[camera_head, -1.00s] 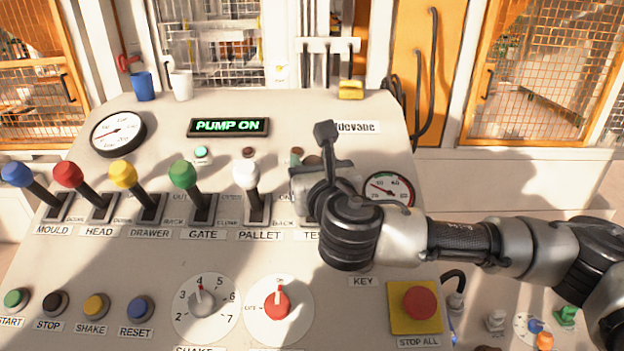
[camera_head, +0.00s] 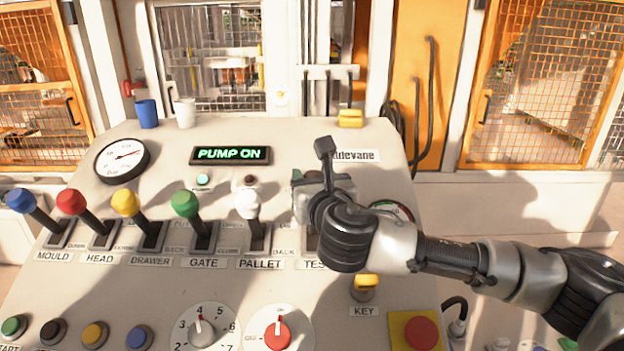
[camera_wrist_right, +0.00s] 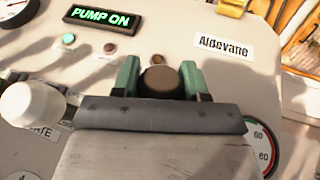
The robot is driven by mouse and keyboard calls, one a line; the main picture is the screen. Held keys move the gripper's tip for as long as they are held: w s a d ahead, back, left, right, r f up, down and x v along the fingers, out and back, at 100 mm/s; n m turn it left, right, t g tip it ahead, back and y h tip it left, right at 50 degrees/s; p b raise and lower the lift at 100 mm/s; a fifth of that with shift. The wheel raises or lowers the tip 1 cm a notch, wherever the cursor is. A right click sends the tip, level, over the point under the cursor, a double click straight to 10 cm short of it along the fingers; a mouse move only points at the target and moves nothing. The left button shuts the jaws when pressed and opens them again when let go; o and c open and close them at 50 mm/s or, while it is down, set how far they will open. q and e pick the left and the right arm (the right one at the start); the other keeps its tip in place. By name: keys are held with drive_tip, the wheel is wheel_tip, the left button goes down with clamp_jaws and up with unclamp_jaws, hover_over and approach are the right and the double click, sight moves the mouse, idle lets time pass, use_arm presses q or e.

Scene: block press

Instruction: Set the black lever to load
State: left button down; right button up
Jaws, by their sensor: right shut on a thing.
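The black lever's round dark knob (camera_wrist_right: 160,82) sits between the two green fingertips in the right wrist view. My right gripper (camera_wrist_right: 158,80) is shut on this knob; it also shows in the head view (camera_head: 312,178), over the upper part of the rightmost lever slot. The lever's shaft and most of its slot are hidden behind my gripper and wrist. The label below it (camera_head: 312,265) is partly covered and reads "TES". No marking "load" is readable. My left gripper is not in view.
A white-knobbed lever (camera_head: 248,204) stands close left of my gripper, with green, yellow, red and blue levers further left. A small gauge (camera_head: 392,209) is partly behind my wrist. A yellow key (camera_head: 366,282) and a red stop button (camera_head: 421,334) lie below my arm.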

drive_tip(key=o, duration=0.8)
drive_tip(key=shift+w+f, duration=0.1)
drive_tip(key=shift+f, duration=0.15)
drive_tip(key=o, duration=0.5)
drive_tip(key=shift+w+d, duration=0.15)
drive_tip(key=shift+w, duration=0.15)
drive_tip(key=shift+s, duration=0.4)
drive_tip(key=b+v, duration=0.3)
drive_tip(key=v, duration=0.7)
drive_tip(key=shift+b, duration=0.4)
